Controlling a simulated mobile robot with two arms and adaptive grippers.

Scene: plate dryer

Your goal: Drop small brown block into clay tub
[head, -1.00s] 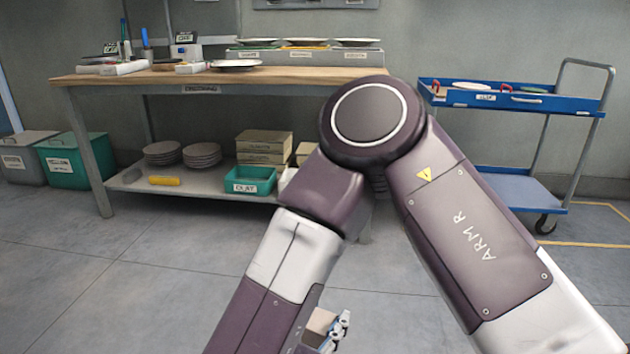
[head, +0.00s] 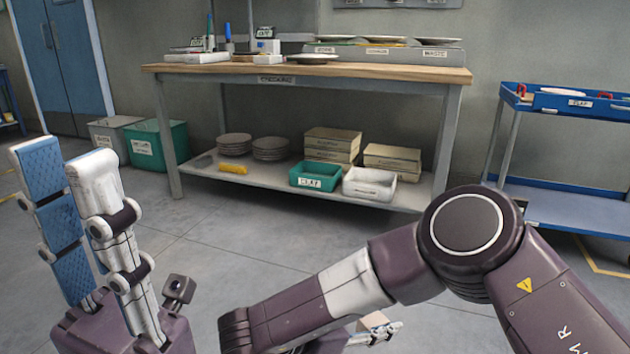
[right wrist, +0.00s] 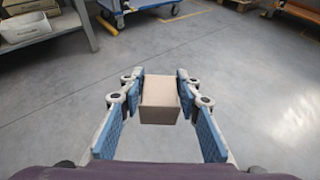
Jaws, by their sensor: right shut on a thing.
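The small brown block (right wrist: 160,100) is between the fingertips of my right gripper (right wrist: 160,84) in the right wrist view. In the head view the block (head: 373,321) shows at the bottom, with part of the right gripper (head: 385,328) behind my right arm. The clay tub (head: 302,181) is green with a white CLAY label and stands on the lower shelf of the workbench, far beyond the gripper. Its inside is hardly seen. My left gripper (head: 67,157) is raised at the left of the head view, open and empty.
A white tub (head: 370,190) stands right of the clay tub. Stacked boxes (head: 330,143), plates (head: 271,149) and a yellow item (head: 233,168) share the shelf (head: 258,181). The wooden workbench top (head: 400,72) is above. A blue cart (head: 580,205) is at right. The floor before the shelf is clear.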

